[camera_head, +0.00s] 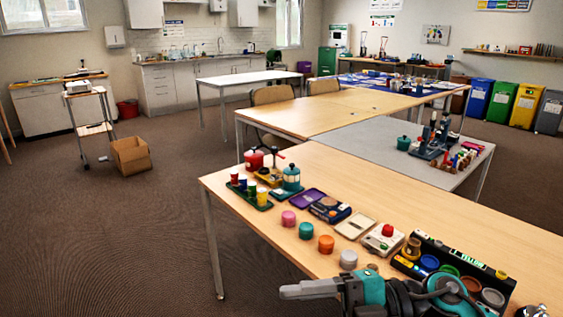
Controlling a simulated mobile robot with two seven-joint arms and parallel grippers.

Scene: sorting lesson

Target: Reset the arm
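An arm of mine, grey and black with teal joints, shows at the bottom of the head view over the near edge of the wooden table (375,192). It comes in from the lower right, so I take it as my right arm. Its gripper (292,291) points left, with grey fingers lying close together. Whether they are fully shut cannot be told, and nothing is visible between them. My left gripper is not in view.
Red, yellow and green cups (252,189), a teal jar (291,178), coloured round pots (306,230) and a black rack of round lids (463,268) stand on the near table. A grey table (372,143) adjoins behind.

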